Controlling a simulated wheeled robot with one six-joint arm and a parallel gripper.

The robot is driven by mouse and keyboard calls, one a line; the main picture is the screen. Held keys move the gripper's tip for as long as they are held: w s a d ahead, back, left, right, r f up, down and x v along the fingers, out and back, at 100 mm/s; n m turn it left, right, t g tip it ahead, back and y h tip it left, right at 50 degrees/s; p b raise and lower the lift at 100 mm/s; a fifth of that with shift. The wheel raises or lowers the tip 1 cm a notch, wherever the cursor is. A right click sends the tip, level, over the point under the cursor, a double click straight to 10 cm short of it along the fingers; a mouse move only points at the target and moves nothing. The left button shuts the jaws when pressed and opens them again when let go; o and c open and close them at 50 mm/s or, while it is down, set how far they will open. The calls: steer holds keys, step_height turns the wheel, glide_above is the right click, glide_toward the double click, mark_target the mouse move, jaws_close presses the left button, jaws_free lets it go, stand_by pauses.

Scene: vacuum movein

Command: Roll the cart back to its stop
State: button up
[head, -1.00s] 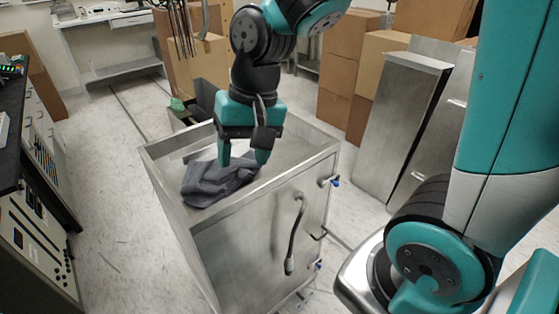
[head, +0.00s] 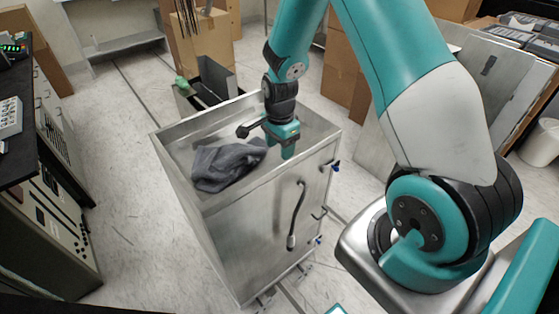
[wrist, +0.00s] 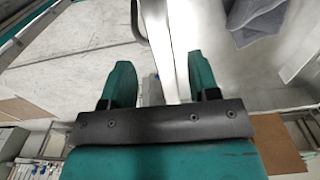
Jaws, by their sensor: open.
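The cart (head: 250,225) is a tall, open-topped metal box on casters, with a curved handle (head: 297,215) on its front panel. A crumpled dark grey cloth (head: 225,165) lies inside; it also shows in the wrist view (wrist: 257,18). My gripper (head: 288,153) points down at the cart's near rim, right of the cloth. In the wrist view my gripper (wrist: 160,82) has its fingers apart, with the pale rim (wrist: 170,45) running between them. I cannot tell whether either finger touches it. I cannot make out a stop for certain.
Thin track lines (head: 135,100) run along the floor behind the cart. A dark open box (head: 212,82) with a green item (head: 182,83) stands just behind it. A control console (head: 50,215) is at left, cardboard boxes (head: 345,65) behind. Floor between console and cart is clear.

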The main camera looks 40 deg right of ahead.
mark_target(280, 162)
step_height(280, 162, down, 7)
steer(key=shift+r+p, duration=0.1)
steer(key=shift+p, duration=0.4)
